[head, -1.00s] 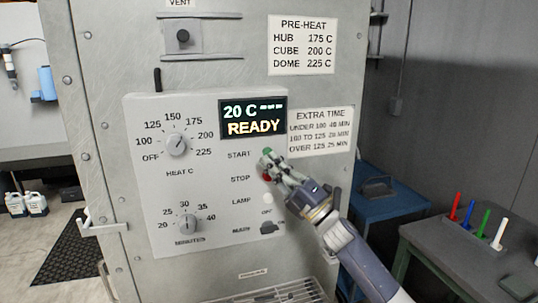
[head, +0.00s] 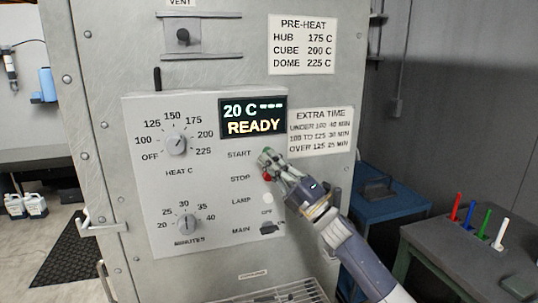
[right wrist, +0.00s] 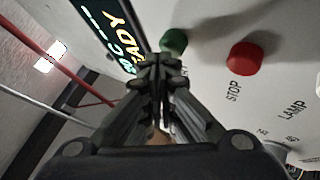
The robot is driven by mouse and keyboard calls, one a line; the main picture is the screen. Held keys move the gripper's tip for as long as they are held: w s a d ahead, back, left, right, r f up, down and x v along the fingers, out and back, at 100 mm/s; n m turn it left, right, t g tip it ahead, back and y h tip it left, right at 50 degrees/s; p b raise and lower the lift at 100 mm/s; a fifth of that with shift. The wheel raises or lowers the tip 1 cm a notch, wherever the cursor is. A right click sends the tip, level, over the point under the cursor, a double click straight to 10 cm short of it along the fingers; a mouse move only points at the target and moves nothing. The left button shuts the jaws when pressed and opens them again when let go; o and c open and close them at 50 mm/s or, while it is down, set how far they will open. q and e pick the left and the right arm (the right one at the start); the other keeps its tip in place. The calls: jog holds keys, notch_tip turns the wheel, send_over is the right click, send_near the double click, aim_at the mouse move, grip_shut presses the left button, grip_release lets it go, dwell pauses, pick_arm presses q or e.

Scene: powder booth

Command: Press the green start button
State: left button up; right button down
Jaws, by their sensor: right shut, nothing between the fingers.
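The green start button (right wrist: 174,41) shows in the right wrist view just past my right gripper's fingertips. In the head view the green start button (head: 266,151) is mostly covered by the fingertips. My right gripper (head: 267,158) is shut and empty, its tips at the button; I cannot tell whether they touch it. The shut fingers also show in the right wrist view (right wrist: 160,72). The red stop button (head: 267,176) is just below, and it shows to the right in the right wrist view (right wrist: 245,58). The display (head: 253,117) reads 20 C and READY. My left gripper is not in view.
The white control panel (head: 150,205) carries a heat dial (head: 176,143), a minutes dial (head: 187,222), a lamp button (head: 268,199) and a main switch (head: 270,228). A blue cabinet (head: 385,205) and a table with coloured markers (head: 455,250) stand at the right.

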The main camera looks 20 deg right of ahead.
jog(key=shift+w+b, duration=0.3)
jog(key=shift+w, duration=0.05)
jog(key=shift+s, duration=0.1)
dwell(0.6)
jog(key=shift+s+p, duration=0.3)
jog(key=shift+s, duration=0.5)
jog(key=s+p, duration=0.1)
jog(key=s, duration=0.4)
jog(key=shift+d, duration=0.1)
jog(key=shift+w+f, duration=0.1)
